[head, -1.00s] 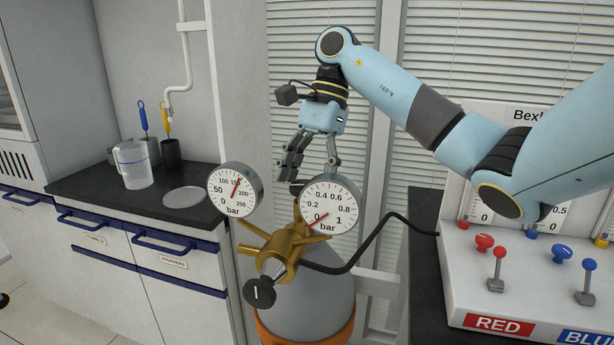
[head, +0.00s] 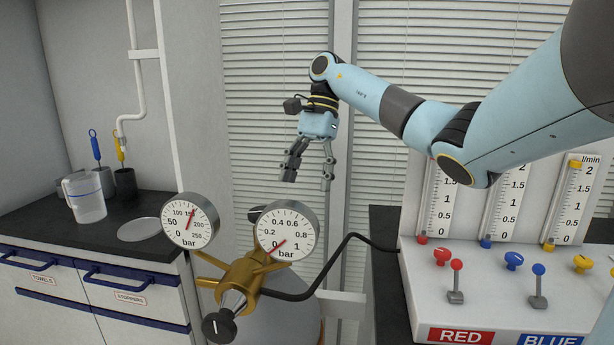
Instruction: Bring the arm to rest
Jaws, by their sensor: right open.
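My right gripper (head: 307,178) hangs from the light-blue right arm (head: 410,117), fingers pointing down. Its fingers are apart with nothing between them. It is above and behind the gas regulator (head: 242,280), in front of the window blinds, and looks clear of the gauges. The regulator is brass with a black knob (head: 219,327) in front. It carries two round dials, a left gauge (head: 189,221) and a right gauge (head: 286,230), on a grey cylinder (head: 285,325). My left gripper is not in view.
A white flowmeter panel (head: 425,300) with red, blue and yellow valves stands at the right, below my arm. A black hose (head: 335,270) runs from the regulator towards it. A dark counter (head: 40,225) at the left holds a clear jug (head: 87,200) and a dark cup (head: 125,184).

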